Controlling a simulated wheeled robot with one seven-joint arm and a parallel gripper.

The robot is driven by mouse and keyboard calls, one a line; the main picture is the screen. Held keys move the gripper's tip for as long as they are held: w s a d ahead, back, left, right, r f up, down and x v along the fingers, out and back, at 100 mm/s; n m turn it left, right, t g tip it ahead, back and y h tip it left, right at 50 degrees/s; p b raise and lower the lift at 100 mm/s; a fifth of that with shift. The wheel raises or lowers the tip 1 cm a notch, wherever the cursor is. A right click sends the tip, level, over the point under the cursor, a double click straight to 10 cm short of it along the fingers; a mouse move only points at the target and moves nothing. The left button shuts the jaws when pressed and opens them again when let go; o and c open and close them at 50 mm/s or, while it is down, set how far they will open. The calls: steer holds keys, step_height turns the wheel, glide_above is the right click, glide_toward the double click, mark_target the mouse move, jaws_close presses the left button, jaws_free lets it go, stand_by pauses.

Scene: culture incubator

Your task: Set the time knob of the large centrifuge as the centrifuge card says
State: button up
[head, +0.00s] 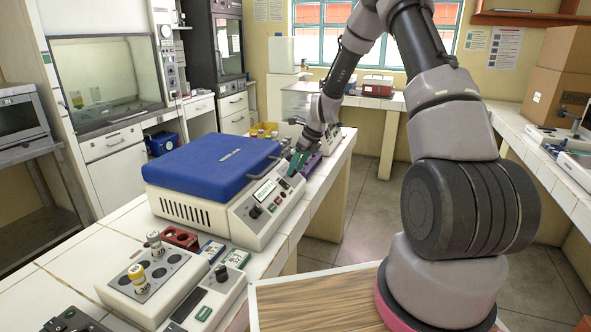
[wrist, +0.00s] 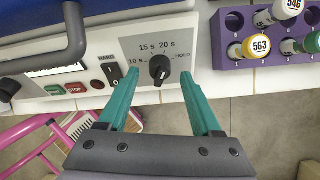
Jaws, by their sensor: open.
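The large centrifuge (head: 170,197) is a white body with a closed blue lid (head: 212,163) on the bench. In the wrist view its black time knob (wrist: 160,68) sits on a pale panel marked 10 s, 15 s, 20 s and HOLD. I cannot tell surely which mark the knob points at. My gripper (wrist: 159,76) is open, with one teal finger on each side of the knob; contact is not visible. In the head view my gripper (head: 298,162) is at the panel's far end and hides the knob. No readable centrifuge card shows.
A purple rack (wrist: 236,52) with numbered tubes stands right of the panel. A HARD switch (wrist: 113,74), red STOP button (wrist: 76,88) and green button (wrist: 54,90) lie left of the knob. A tube block (head: 120,287) and red rack (head: 180,237) stand nearer me.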

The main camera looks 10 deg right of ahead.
steer(key=shift+w+a+f, duration=0.15)
steer(key=shift+a+f, duration=0.05)
steer(key=shift+f, duration=0.35)
jaws_close()
